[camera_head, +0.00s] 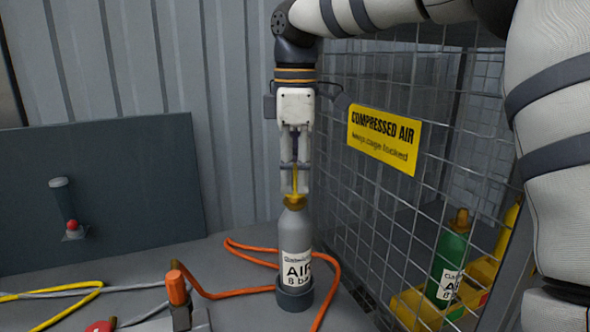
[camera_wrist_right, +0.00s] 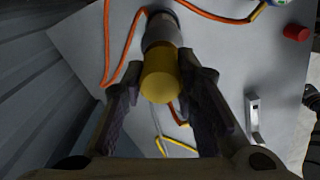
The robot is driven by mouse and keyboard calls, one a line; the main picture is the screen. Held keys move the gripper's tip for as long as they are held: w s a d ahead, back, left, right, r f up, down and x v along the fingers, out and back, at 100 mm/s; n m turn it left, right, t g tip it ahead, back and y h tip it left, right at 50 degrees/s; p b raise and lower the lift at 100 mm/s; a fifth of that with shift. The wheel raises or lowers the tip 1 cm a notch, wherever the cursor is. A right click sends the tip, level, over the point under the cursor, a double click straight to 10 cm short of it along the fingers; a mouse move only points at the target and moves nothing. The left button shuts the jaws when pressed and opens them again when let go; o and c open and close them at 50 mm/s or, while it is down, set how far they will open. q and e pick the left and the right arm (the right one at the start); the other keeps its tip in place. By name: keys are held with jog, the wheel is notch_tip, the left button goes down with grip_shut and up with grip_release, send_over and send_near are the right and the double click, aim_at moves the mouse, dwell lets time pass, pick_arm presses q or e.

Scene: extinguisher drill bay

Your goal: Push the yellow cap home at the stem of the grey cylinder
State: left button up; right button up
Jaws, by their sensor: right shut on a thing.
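The grey cylinder (camera_head: 293,232) stands upright in a dark ring holder (camera_head: 294,302), with a white "AIR 8 bar" label facing me. The yellow cap (camera_head: 295,201) is at its top, right over the stem, which I cannot see apart from the cap. My right gripper (camera_head: 295,190) points straight down above the cylinder and is shut on the cap. In the right wrist view the cap (camera_wrist_right: 160,82) lies between the two fingertips, with the grey cylinder (camera_wrist_right: 160,30) beyond it. I cannot tell whether the cap is fully seated. My left gripper is not in view.
A wire mesh cage (camera_head: 385,215) with a yellow sign (camera_head: 384,138) stands close to the right. Inside is a green cylinder (camera_head: 447,262). An orange hose (camera_head: 255,248) loops around the holder. An orange-topped fitting (camera_head: 177,288) stands front left. A dark panel (camera_head: 130,170) stands behind.

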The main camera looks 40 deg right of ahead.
jog(key=shift+f, duration=0.6)
jog(key=o, duration=0.9)
notch_tip(320, 180, up, 12)
jog(key=shift+s+a, duration=0.1)
